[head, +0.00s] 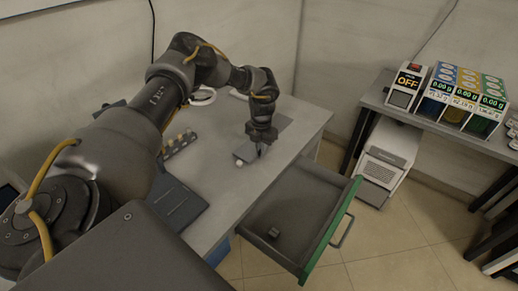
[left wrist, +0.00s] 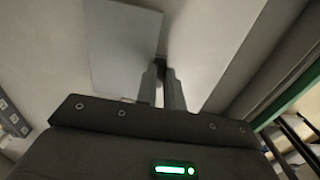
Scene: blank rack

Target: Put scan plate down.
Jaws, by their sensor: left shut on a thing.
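My left gripper (head: 259,147) points down over the grey worktop, and its fingers also show in the left wrist view (left wrist: 161,84). The fingers hide the gripped part. My right gripper is in neither view.
An open grey drawer (head: 290,205) with a green front sticks out below the worktop (head: 215,205) and holds a small dark block (head: 273,233). Several small vials (head: 180,143) and a dark flat panel (head: 178,207) lie left. A side table (head: 440,127) carries dispensers (head: 462,97).

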